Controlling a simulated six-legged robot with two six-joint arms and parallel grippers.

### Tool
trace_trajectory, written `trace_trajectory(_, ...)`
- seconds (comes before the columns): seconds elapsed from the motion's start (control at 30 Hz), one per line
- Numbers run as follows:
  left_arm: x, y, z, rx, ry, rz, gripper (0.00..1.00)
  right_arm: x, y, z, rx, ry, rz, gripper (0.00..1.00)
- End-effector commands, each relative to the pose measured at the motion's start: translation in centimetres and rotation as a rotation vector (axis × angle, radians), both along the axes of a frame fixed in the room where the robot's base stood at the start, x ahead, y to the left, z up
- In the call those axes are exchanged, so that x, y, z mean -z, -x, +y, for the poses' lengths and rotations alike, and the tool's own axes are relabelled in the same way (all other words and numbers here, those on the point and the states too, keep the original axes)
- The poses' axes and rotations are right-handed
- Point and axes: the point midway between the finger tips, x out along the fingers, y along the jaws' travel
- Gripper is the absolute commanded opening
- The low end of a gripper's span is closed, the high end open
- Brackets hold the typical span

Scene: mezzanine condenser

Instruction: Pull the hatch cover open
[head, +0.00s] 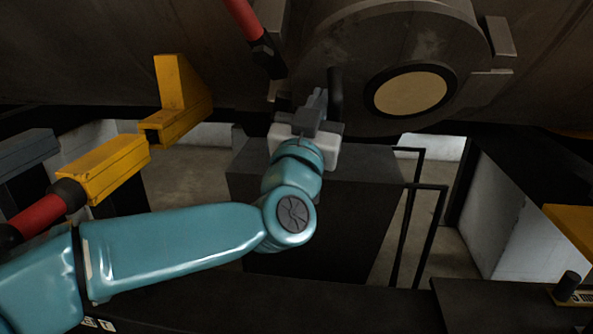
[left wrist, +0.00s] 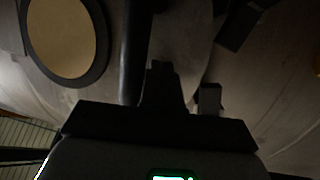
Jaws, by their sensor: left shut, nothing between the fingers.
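The hatch cover (head: 390,42) is a large round grey metal lid on the dark rounded vessel, at the top centre right of the head view. It bears a tan disc with a black rim (head: 411,92). A black upright bar handle (head: 335,92) stands at its lower left. My left gripper (head: 319,98) is shut and empty just left of the handle. In the left wrist view the handle (left wrist: 134,50) runs beside the closed fingers (left wrist: 160,72), on their left. Whether they touch it I cannot tell. My right gripper is not in view.
A red bar with a black end (head: 246,22) hangs at the upper left of the cover. Yellow brackets (head: 178,103) stand at left. A dark box (head: 355,190) is below the gripper, with black railings (head: 425,215) to its right.

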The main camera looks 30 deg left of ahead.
Motion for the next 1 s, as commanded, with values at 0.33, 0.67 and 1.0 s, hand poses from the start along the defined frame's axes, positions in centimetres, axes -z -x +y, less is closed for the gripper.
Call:
trace_trajectory(0.33, 1.6, 2.2, -1.2, 0.011, -0.001, 0.012, 0.31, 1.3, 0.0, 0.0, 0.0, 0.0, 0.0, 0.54)
trace_trajectory(0.67, 2.2, 4.6, -1.7, 0.003, 0.001, 0.001, 0.43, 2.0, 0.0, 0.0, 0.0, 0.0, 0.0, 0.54)
trace_trajectory(1.0, 3.1, 7.0, -2.3, 0.002, 0.002, -0.001, 0.48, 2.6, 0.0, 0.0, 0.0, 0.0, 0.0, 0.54)
